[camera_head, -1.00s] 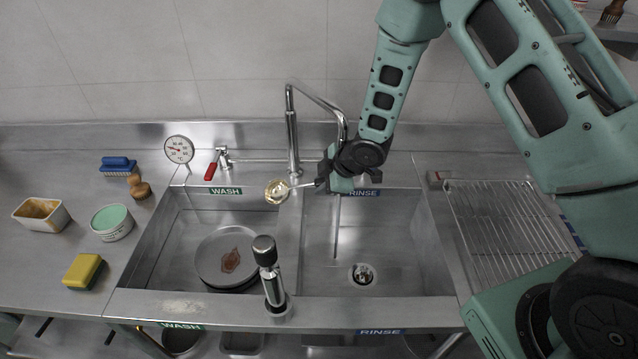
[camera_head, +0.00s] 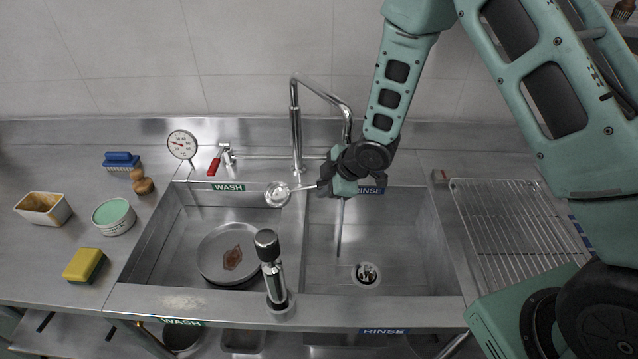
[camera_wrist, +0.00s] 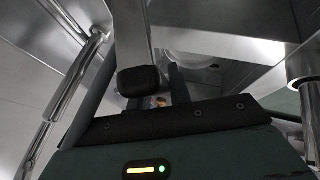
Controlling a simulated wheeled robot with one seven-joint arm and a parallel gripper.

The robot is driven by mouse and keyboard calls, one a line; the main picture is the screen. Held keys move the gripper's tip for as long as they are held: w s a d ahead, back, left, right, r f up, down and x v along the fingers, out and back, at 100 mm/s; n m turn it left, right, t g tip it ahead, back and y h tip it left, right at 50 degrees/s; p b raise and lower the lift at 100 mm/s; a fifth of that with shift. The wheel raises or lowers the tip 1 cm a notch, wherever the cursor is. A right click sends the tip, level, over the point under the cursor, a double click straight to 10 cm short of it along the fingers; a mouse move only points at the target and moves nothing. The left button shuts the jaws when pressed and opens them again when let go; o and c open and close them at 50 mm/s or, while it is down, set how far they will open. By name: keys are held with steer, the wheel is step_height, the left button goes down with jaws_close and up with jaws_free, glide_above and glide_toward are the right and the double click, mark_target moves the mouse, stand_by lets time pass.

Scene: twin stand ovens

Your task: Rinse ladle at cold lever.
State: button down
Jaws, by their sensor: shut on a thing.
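The ladle (camera_head: 278,194) is a small round metal bowl on a thin handle; its bowl looks silvery and hangs over the wash basin's right edge, near the divider. My gripper (camera_head: 326,186) is shut on its handle, above the rinse basin's left side. The curved chrome faucet (camera_head: 297,125) stands behind, its spout end close to my wrist. A thin line (camera_head: 339,235), apparently running water, drops below my gripper into the rinse basin. A red lever (camera_head: 214,166) sits at the back left. No cold lever shows; my arm covers the area right of the spout. My dark fingers (camera_wrist: 158,85) show in the wrist view.
The wash basin (camera_head: 165,235) holds a round pan (camera_head: 212,262) with a brown stain. A chrome post (camera_head: 272,272) rises at the front of the divider. A thermometer (camera_head: 182,145), brush (camera_head: 121,161), tub (camera_head: 114,216) and sponge (camera_head: 84,265) stand left. A wire rack (camera_head: 505,225) lies right.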

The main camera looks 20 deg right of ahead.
steer(key=s+a+b, duration=0.2)
steer(key=a, duration=0.1)
steer(key=s+a, duration=0.1)
steer(key=shift+s+a+b, duration=0.25)
steer(key=shift+a+b, duration=0.1)
steer(key=shift+b, duration=0.05)
stand_by(1.3)
steer(key=s+a+r, duration=0.3)
steer(key=a+r, duration=0.1)
stand_by(0.5)
stand_by(0.6)
